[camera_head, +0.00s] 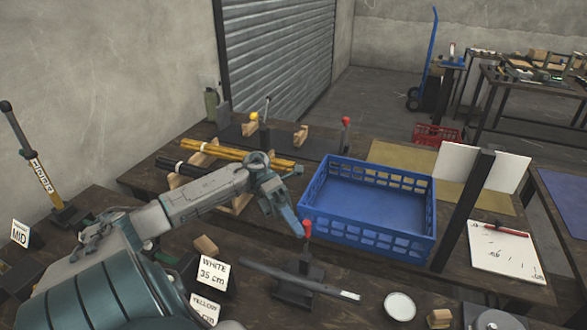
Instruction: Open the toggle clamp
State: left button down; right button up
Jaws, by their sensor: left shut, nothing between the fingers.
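A toggle clamp stands on the near dark bench, its handle upright with a red knob (307,228) on top. Its dark base (300,282) is beside a dark bar (284,276) with a pale end. My left gripper (296,226) comes in from the left, points down and is shut with nothing in it. Its tips are close to the left of the red knob; I cannot tell whether they touch it. A similar red-knobbed handle (346,122) stands upright on the far bench. My right gripper is not in view.
A blue crate (433,215) stands right of the gripper, and a dark post (463,210) rises beyond it. Yellow bars (215,150) lie at the back left. Label cards (212,273) and a white round dish (400,306) are at the front.

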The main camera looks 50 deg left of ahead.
pick_arm(q)
jog(key=shift+r, duration=0.1)
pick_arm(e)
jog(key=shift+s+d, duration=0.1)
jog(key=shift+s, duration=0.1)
pick_arm(q)
jog(key=b+v, duration=0.3)
jog(key=v, duration=0.8)
jog(key=shift+b, duration=0.4)
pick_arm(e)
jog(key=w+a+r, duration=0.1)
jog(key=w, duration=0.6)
pick_arm(q)
jog(key=shift+s, duration=0.1)
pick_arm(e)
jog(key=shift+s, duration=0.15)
